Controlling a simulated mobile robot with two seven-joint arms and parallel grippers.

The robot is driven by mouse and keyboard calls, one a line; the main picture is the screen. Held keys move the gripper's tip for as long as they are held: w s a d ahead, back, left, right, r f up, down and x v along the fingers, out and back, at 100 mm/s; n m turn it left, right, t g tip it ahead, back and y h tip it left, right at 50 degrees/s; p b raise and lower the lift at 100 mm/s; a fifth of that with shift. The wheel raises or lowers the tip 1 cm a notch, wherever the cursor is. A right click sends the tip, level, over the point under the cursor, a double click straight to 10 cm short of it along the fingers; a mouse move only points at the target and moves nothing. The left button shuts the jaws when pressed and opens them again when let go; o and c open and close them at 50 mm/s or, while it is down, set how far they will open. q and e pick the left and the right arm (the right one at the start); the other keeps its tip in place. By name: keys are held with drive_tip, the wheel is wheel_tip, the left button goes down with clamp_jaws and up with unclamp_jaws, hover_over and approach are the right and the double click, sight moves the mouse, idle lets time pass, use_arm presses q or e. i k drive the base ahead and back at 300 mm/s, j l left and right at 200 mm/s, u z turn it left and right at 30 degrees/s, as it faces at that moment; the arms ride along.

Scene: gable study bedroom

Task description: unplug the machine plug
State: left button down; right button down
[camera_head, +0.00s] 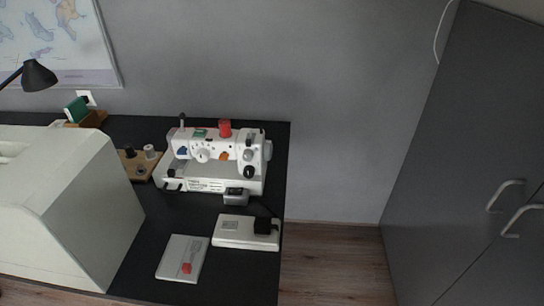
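A white sewing machine (215,160) stands on the dark table, with a red spool on top and coloured dials on its front. A black plug (263,226) sits on the right end of a white power block (238,236) in front of the machine, and looks plugged into it. A thin dark cord seems to rise from the plug towards the machine, but it is hard to make out against the black table. Neither of my grippers is in view.
A large white case (62,215) fills the table's left side. A flat white pedal (182,262) with a red piece lies left of the block. A wooden spool holder (140,172) stands left of the machine. The table's right edge (286,180) is close to the block; grey cupboards (470,160) stand right.

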sight(263, 226)
drive_tip(key=z, duration=1.7)
drive_tip(key=k+j, duration=0.65)
drive_tip(key=j, duration=0.2)
